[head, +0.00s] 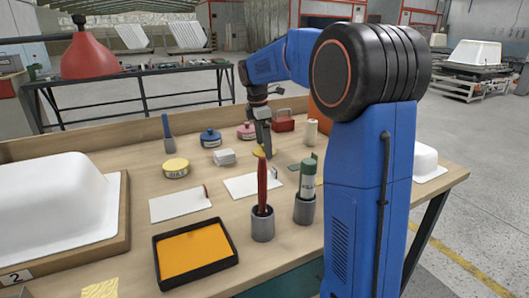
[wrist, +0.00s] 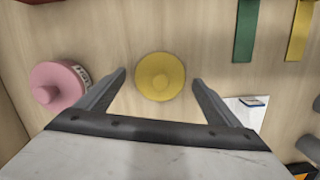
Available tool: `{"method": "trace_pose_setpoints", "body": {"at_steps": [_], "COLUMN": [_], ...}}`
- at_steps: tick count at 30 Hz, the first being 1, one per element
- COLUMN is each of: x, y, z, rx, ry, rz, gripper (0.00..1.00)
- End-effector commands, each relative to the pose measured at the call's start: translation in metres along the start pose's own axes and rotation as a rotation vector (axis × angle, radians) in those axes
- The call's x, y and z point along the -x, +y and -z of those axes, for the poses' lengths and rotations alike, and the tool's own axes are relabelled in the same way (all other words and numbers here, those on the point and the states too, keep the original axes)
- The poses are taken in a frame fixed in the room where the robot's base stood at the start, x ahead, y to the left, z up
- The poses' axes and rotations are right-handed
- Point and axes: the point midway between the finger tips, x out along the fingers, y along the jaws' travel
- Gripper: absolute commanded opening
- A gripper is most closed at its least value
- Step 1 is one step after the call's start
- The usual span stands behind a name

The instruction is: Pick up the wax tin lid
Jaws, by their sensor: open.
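In the head view the lid (head: 258,151) is partly hidden behind my gripper. My gripper (head: 266,153) points down over the bench, open and empty. In the wrist view its two fingertips (wrist: 158,82) stand apart on the left and right of the lid, with a gap on each side. A yellow labelled tin (head: 176,168) stands apart, further left on the bench.
A pink tin (wrist: 57,85) stands left of the left finger. A blue tin (head: 210,138), a white block (head: 223,157) and a red box (head: 284,122) are nearby. Cups with a red tool (head: 262,190) and a green-white tube (head: 308,178) stand in front. Green and yellow strips lie right.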

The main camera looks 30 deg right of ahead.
Motion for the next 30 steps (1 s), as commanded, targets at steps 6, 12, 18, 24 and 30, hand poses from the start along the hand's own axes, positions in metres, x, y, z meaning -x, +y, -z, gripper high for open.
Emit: {"method": "trace_pose_setpoints", "body": {"at_steps": [6,12,18,24,30], "x": [-0.0024,-0.0022,-0.0021,-0.0008,0.0073], "y": [-0.0002,-0.0001,0.0000,-0.0003,-0.0025], "z": [0.0000,0.0000,0.0001,0.0006,0.0047], "rx": [0.000,0.000,0.000,0.000,0.000], "ry": [0.000,0.000,0.000,0.000,0.000], "rz": [0.000,0.000,0.000,0.000,-0.001], "gripper": [0.86,0.51,0.43,0.43,0.43]}}
